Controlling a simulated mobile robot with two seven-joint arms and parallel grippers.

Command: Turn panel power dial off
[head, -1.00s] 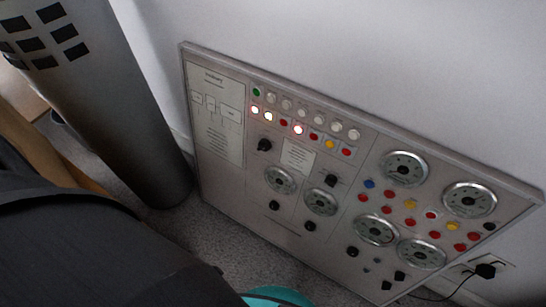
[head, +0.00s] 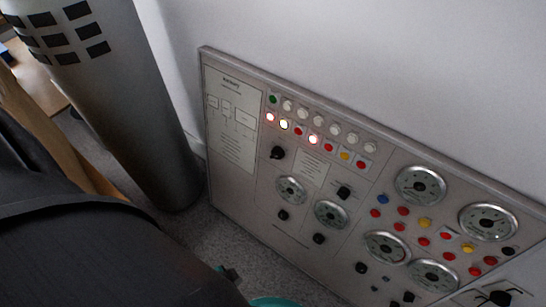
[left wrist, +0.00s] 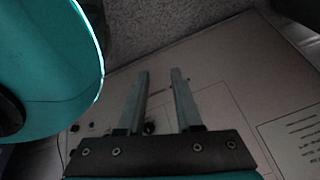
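The grey control panel (head: 240,190) leans against the wall in the head view. It carries several black knobs, among them one at the upper left (head: 277,152), one near the middle (head: 344,193) and two below the small gauges (head: 283,215). I cannot tell which is the power dial. Some lamps (head: 284,124) are lit. In the left wrist view my left gripper (left wrist: 160,72) has its two fingers apart with nothing between them, the panel face (left wrist: 225,75) behind, and a small dark knob (left wrist: 149,128) showing beyond the finger bases. My right gripper is not in view.
A grey cylinder (head: 150,120) stands on the floor left of the panel. A black plug (head: 500,298) sits at the lower right. Speckled carpet (head: 205,240) lies below the panel. A teal part of mine (left wrist: 50,70) fills the left wrist view's left side.

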